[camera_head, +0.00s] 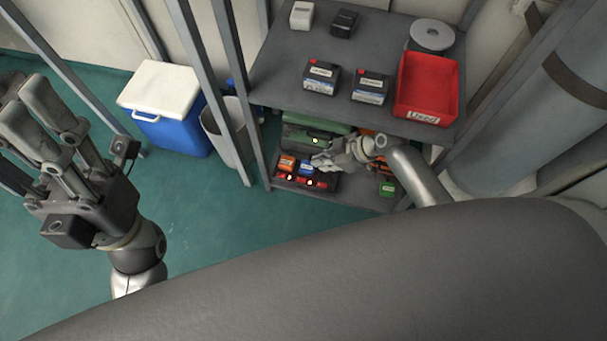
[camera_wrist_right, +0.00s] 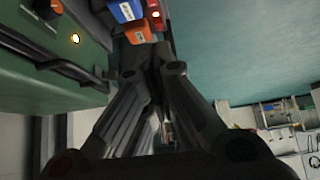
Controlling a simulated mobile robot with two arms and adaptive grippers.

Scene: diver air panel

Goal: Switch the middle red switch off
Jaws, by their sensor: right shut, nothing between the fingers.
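On the lower shelf, a dark charger strip holds an orange battery (camera_head: 287,163) and a blue battery (camera_head: 306,167). Small red switches show along its front edge, one at the left (camera_head: 290,177) and one below the blue battery (camera_head: 310,182). Which one is the middle switch is hard to tell, as the right part of the strip is partly covered. My right gripper (camera_head: 320,161) is shut and empty just above and right of the blue battery. In the right wrist view a red switch (camera_wrist_right: 155,14) shows past the fingertips. My left gripper (camera_head: 26,84) is open and empty, far left.
A green case (camera_head: 300,138) with a small lit lamp stands behind the strip. The upper shelf (camera_head: 280,58) overhangs and carries batteries and a red bin (camera_head: 425,90). Shelf posts, a blue cooler (camera_head: 178,130) and a grey bin (camera_head: 222,135) stand left. The floor in front is clear.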

